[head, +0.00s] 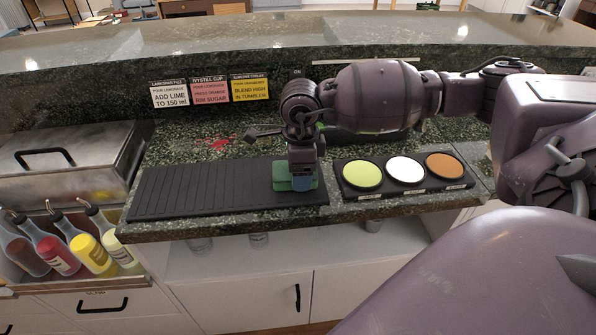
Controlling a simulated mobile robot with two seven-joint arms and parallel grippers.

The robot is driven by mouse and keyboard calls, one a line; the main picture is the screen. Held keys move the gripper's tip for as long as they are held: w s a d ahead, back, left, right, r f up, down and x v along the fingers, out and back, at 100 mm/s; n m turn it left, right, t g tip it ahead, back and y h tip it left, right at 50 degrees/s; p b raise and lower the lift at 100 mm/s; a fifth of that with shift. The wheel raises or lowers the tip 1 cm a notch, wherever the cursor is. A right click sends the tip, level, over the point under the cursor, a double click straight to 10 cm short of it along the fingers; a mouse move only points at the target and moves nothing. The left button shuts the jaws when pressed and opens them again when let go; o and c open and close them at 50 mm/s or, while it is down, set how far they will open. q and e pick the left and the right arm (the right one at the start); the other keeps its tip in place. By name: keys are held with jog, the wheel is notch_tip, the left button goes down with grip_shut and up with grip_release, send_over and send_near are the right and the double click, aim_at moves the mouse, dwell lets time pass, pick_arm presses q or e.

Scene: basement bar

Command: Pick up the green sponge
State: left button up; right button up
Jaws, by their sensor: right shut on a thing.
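The green sponge (281,174) is at the right end of the black ribbed mat (205,192) on the dark stone counter. My right gripper (303,176) points down over the sponge and is shut on it. The gripper hides part of the sponge, and I cannot tell whether the sponge still touches the mat. My left gripper is not in view.
A black tray (407,190) with green, white and orange discs lies just right of the sponge. Three recipe cards (210,92) stand behind. Several bottles (92,252) and a metal lidded box (70,165) are at left. The mat's left part is bare.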

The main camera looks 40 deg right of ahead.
notch_tip(320, 180, up, 20)
jog(key=p, duration=0.2)
dwell(0.4)
